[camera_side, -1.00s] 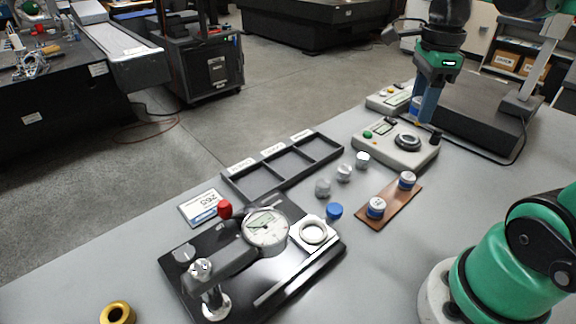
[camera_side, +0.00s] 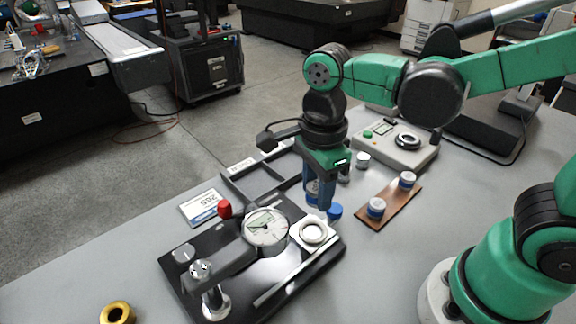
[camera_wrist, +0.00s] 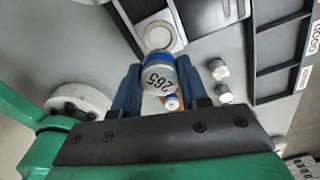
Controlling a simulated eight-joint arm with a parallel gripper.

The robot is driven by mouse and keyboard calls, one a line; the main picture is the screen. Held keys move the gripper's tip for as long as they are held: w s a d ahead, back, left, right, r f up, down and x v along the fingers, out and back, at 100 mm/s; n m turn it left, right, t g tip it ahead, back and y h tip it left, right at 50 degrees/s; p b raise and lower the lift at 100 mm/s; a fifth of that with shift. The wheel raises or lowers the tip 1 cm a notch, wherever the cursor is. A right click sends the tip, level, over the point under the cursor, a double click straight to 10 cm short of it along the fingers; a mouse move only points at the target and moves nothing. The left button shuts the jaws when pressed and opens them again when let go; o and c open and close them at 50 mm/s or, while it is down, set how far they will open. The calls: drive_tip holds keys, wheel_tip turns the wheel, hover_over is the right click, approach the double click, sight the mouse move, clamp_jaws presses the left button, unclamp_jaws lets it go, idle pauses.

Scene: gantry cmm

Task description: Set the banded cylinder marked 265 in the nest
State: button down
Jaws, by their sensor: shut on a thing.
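The banded cylinder marked 265 (camera_wrist: 158,80) is white with a blue band, and its numbered end faces the wrist camera. My gripper (camera_side: 318,194) is shut on it, with one blue finger on each side. In the side view the fingers partly hide the cylinder (camera_side: 312,188). The nest (camera_side: 313,232) is a pale ring on a light plate at the right end of the black gauge stand. My gripper holds the cylinder above and just behind the nest, apart from it. In the wrist view the nest (camera_wrist: 158,37) shows beyond the cylinder.
A dial gauge (camera_side: 266,228) stands left of the nest. A brown board (camera_side: 391,206) bears two banded cylinders. Behind are a divided tray (camera_side: 249,183), metal pieces (camera_side: 362,160) and a console (camera_side: 385,152). A card (camera_side: 200,208) reads 265.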

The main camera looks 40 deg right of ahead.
sight(313, 233)
drive_tip(key=shift+f, duration=3)
drive_tip(key=shift+f, duration=0.6)
unclamp_jaws()
drive_tip(key=shift+r, duration=0.1)
drive_tip(key=shift+r, duration=3.4)
